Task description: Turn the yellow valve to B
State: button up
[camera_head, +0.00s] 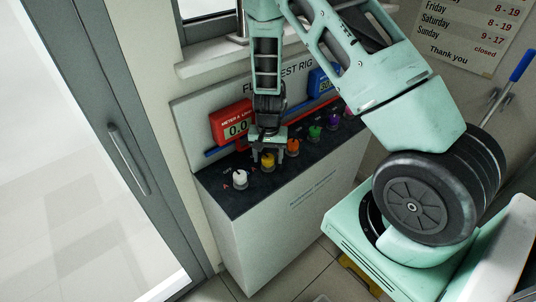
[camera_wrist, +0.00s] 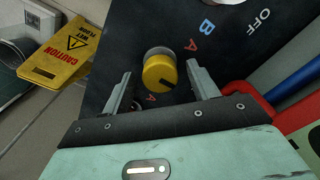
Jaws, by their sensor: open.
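The yellow valve (camera_head: 268,160) is a round knob on the dark top of the test rig, between the white knob and the orange knob. In the wrist view the yellow valve (camera_wrist: 159,70) shows a dark mark on its lower right side. A blue B (camera_wrist: 208,26), a reddish A (camera_wrist: 191,45) and a white OFF (camera_wrist: 257,20) lie to its upper right; another A (camera_wrist: 150,100) is just below it. My gripper (camera_head: 268,151) is open above the yellow valve. In the wrist view its fingers (camera_wrist: 159,77) stand on either side of the knob, with gaps visible.
A white knob (camera_head: 240,178) stands left of the yellow valve; orange (camera_head: 293,147), green (camera_head: 315,131) and purple (camera_head: 334,120) knobs stand right. A red meter (camera_head: 232,123) is behind. A yellow wet-floor sign (camera_wrist: 62,52) shows on the floor.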

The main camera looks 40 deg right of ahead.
jog(key=c, duration=1)
jog(key=shift+m, duration=0.3)
jog(key=m, duration=0.5)
jog(key=m+p, duration=0.1)
jog(key=m, duration=0.5)
jog(key=shift+w+m, duration=0.1)
jog(key=shift+m, duration=0.2)
jog(key=o, duration=1)
